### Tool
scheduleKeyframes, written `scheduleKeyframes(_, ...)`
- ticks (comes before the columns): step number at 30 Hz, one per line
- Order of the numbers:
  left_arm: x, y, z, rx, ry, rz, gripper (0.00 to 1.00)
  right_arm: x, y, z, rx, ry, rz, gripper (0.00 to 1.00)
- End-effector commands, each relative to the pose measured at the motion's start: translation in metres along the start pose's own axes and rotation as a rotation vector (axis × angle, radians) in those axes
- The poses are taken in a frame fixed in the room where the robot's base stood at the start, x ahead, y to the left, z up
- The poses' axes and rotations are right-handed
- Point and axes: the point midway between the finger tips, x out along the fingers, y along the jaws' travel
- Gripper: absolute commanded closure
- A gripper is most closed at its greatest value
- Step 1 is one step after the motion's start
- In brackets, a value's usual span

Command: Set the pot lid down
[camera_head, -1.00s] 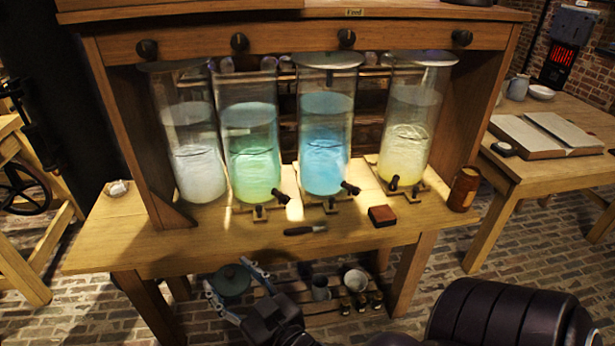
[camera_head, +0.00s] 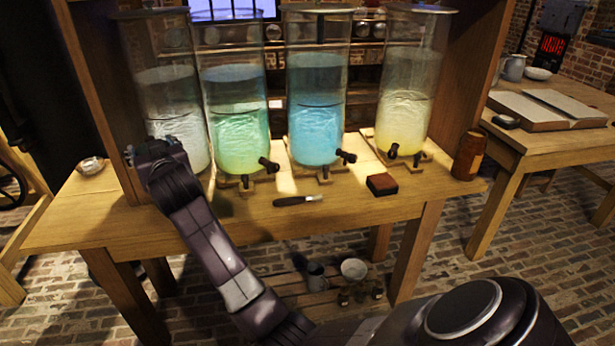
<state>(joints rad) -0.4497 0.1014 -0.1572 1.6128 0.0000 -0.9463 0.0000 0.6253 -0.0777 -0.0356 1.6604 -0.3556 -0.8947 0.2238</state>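The pot lid, a round dark green disc in the earlier frame, does not show now. My forearm covers part of the area where it was, and I cannot tell whether my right gripper has it. My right gripper (camera_head: 153,158) is at the left end of the bench, in front of the clear jar (camera_head: 170,98). I see it from behind, so its fingertips and anything between them are hidden. Its arm comes in from the lower right. My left gripper is not in view.
Jars of green (camera_head: 237,120), blue (camera_head: 316,110) and yellow liquid (camera_head: 408,95) with taps line the bench (camera_head: 330,212). Below are a mug (camera_head: 317,277) and a bowl (camera_head: 354,269).

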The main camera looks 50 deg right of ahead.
Motion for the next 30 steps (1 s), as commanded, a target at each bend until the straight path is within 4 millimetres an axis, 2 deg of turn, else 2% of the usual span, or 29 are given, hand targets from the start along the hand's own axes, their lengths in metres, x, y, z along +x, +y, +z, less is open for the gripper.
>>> scheduleKeyframes(6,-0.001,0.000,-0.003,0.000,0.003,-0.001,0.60,0.004,0.000,-0.009,0.004,0.000,0.004,0.70)
scheduleKeyframes(10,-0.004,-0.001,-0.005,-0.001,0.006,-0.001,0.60,0.006,0.000,0.001,0.003,-0.002,0.004,0.70)
scheduleKeyframes(17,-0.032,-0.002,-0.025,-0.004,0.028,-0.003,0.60,0.014,0.000,0.058,0.000,-0.006,0.004,0.70)
scheduleKeyframes(24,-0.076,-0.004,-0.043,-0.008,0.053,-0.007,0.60,0.023,0.000,0.119,0.001,-0.003,0.003,0.70)
scheduleKeyframes(27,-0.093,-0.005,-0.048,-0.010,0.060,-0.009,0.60,0.026,-0.001,0.138,0.002,-0.002,0.003,0.70)
scheduleKeyframes(30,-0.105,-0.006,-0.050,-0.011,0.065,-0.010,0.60,0.028,-0.001,0.147,0.002,0.001,0.003,0.70)
